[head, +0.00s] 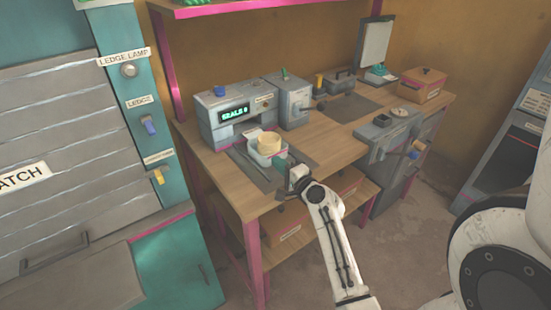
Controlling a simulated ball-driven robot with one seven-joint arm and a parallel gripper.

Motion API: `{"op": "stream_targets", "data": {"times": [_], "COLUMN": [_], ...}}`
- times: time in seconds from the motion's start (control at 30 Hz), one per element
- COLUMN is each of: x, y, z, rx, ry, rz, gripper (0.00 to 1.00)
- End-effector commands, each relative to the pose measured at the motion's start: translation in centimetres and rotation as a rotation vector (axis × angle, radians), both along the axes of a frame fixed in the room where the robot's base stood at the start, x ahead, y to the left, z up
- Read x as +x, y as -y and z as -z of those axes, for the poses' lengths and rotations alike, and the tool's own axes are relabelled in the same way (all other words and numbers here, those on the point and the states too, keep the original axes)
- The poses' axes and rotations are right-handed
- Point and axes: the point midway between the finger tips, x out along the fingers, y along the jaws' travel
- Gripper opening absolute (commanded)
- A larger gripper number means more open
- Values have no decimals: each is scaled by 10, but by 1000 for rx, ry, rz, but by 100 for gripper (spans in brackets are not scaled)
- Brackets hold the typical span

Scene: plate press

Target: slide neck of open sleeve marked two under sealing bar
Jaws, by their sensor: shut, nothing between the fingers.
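The sealer (208,118), a grey box with a blue knob and a lit display that seems to read "SEALS 0", stands at the back left of the wooden table. Its sealing bar cannot be made out separately. A cream round stack (269,142) sits in a white holder (258,157) in front of the sealer's opening. I cannot tell whether this includes the sleeve; no mark "two" is readable. My gripper (281,167) is low over the dark mat, just right of and in front of the holder. It is shut and empty; my wrist partly hides it.
A grey cabinet-like unit (289,103) stands right of the sealer. Bare wooden tabletop (325,135) lies right of my gripper.

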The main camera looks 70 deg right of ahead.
Motion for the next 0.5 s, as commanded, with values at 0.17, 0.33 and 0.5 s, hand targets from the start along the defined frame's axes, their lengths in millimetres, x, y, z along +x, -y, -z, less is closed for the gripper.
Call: {"op": "stream_targets", "data": {"times": [0.17,0.33,0.5], "x": [14,17,17], "y": [9,11,11], "z": [-1,0,0], "rx": [0,0,0], "ry": [0,0,0], "rz": [0,0,0], "gripper": [0,0,0]}}
